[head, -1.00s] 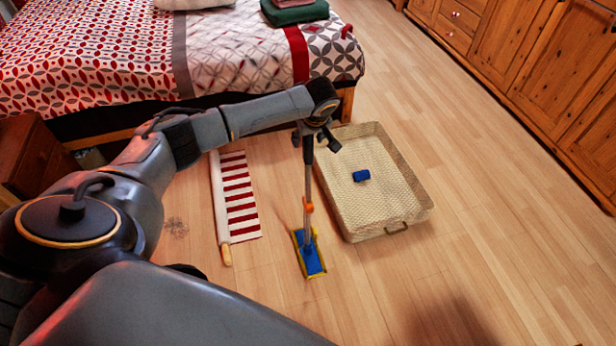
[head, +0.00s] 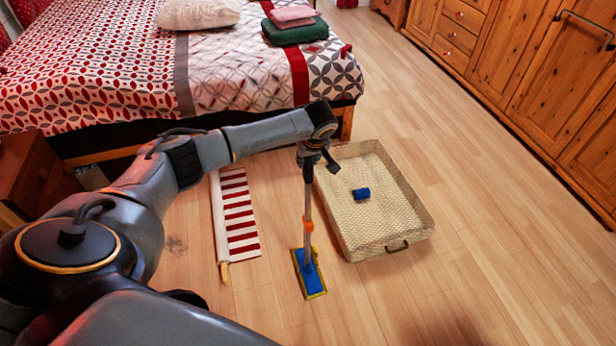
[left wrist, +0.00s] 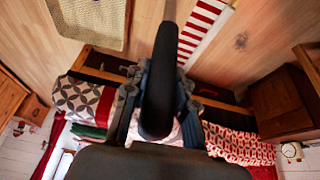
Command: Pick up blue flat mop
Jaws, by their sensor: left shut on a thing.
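The blue flat mop stands nearly upright on the wooden floor, its blue pad with yellow edges (head: 309,273) at the bottom. Its grey pole with an orange collar rises from the pad to a dark grip at the top. My left gripper (head: 318,158) is shut on that dark grip. In the left wrist view the black grip (left wrist: 158,85) fills the middle between the fingers and hides part of the scene behind it. My right gripper is in neither view.
A pale woven tray (head: 405,226) holding a blue roll-like item (head: 361,194) lies right of the mop. A red-and-white striped mat (head: 240,213) lies to the left. The bed (head: 120,75) is behind, wooden cabinets (head: 540,75) at the right. Floor in front is clear.

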